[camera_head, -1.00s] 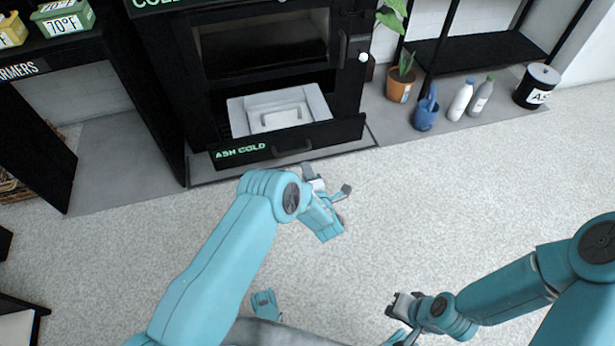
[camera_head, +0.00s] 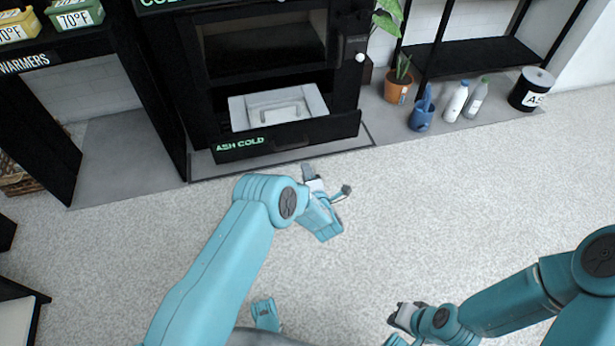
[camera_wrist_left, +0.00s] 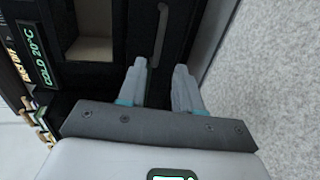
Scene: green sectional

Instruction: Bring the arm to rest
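My left arm (camera_head: 225,260) reaches in from the lower left of the head view. Its gripper (camera_head: 328,181) is over the pale floor, in front of the black stove's open ash drawer (camera_head: 335,126). Its two fingers stand apart with nothing between them; the left wrist view also shows them apart (camera_wrist_left: 160,75). My right arm (camera_head: 510,300) comes in from the lower right. Its gripper (camera_head: 402,314) is low over the floor, seen from behind, and its fingers are too hidden to tell their state.
A light grey bin (camera_head: 240,116) with a handle sits in the drawer, labelled "ASH COLD". To the right stand a potted plant (camera_head: 397,92), a blue watering can (camera_head: 421,118), two bottles (camera_head: 456,101) and a black bucket (camera_head: 524,97). The floor (camera_head: 480,200) between is clear.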

